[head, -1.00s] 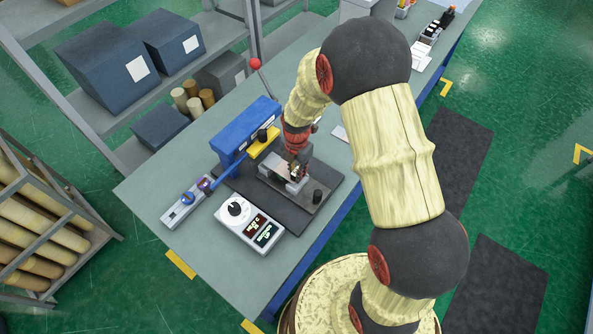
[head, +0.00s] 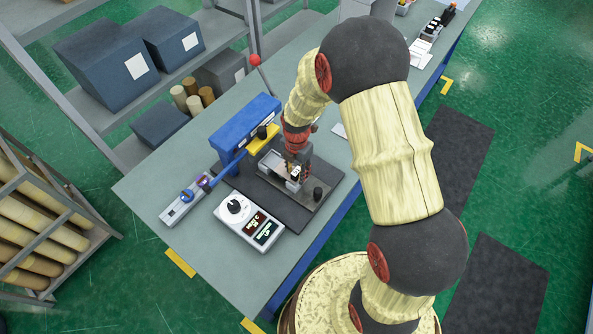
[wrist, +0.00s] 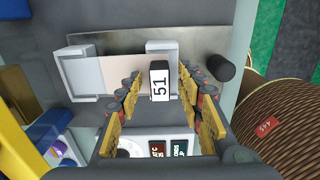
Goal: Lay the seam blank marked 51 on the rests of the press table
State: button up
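The press table is a dark plate (head: 240,185) on the bench, with pale rests (wrist: 82,75) and (wrist: 163,48) in the wrist view. The seam blank, a thin pale sheet (wrist: 118,76), spans between the rests and appears to lie on them. Its upright white tag marked 51 (wrist: 160,84) faces the wrist camera. My gripper (wrist: 160,82) is over the blank, its yellow and dark fingers on either side of the tag with visible gaps. It also shows in the head view (head: 296,178), where it partly hides the blank. Exact contact under the tag is hidden.
The blue press (head: 235,128) with a red-knobbed lever stands behind the plate. A white control box (head: 248,220) with a dial and displays is in front. A dark knob (wrist: 219,68) stands near the right rest.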

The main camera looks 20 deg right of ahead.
notch_tip(320, 180, up, 12)
dwell(0.8)
dwell(0.3)
